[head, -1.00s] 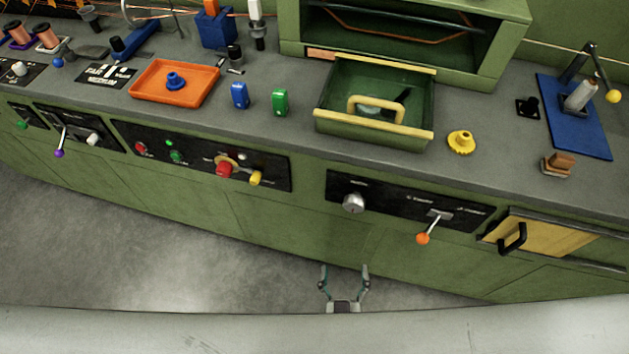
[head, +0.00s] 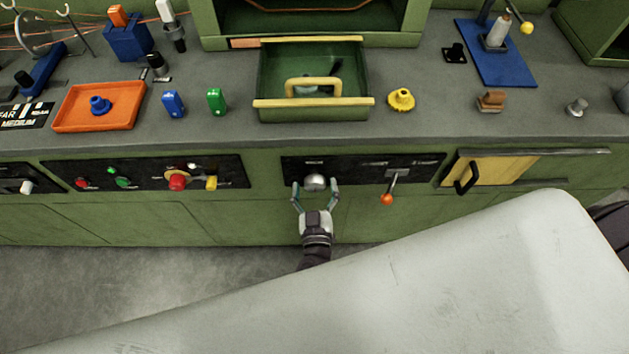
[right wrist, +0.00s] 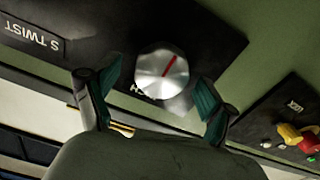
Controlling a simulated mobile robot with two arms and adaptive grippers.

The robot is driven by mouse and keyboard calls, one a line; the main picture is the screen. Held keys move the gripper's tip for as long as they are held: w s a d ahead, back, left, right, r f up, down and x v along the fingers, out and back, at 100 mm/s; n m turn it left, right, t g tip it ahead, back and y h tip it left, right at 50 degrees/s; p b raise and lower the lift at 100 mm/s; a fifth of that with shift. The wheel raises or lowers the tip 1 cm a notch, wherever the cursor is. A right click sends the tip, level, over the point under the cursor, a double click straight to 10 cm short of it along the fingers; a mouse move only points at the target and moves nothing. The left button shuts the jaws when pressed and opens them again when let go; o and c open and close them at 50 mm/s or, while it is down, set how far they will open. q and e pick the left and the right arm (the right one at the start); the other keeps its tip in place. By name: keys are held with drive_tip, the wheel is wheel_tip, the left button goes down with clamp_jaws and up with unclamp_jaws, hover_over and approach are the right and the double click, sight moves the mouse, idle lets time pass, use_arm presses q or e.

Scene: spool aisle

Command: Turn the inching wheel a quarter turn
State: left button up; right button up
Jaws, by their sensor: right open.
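The inching wheel appears to be the round silver knob (head: 315,181) on the black front panel below the open green drawer. In the right wrist view the knob (right wrist: 162,74) shows a red line, tilted up to the right; its label is mostly hidden. My right gripper (head: 315,185) is open, with one finger on each side of the knob. In the right wrist view the fingers (right wrist: 158,84) show gaps to the knob on both sides. My left gripper is not in view.
A lever with an orange ball (head: 387,199) sits right of the knob on the same panel. A yellow sliding door (head: 495,171) with a black handle is further right. The open drawer (head: 312,113) stands on the counter above. A red knob (head: 177,182) and yellow knob are left.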

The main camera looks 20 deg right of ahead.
drive_tip(key=shift+w+d, duration=0.15)
drive_tip(key=shift+w, duration=0.45)
drive_tip(key=c, duration=1.2)
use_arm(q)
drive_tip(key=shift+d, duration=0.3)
use_arm(e)
drive_tip(key=shift+o, duration=0.2)
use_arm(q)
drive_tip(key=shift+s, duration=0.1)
use_arm(e)
drive_tip(key=shift+m, duration=0.3)
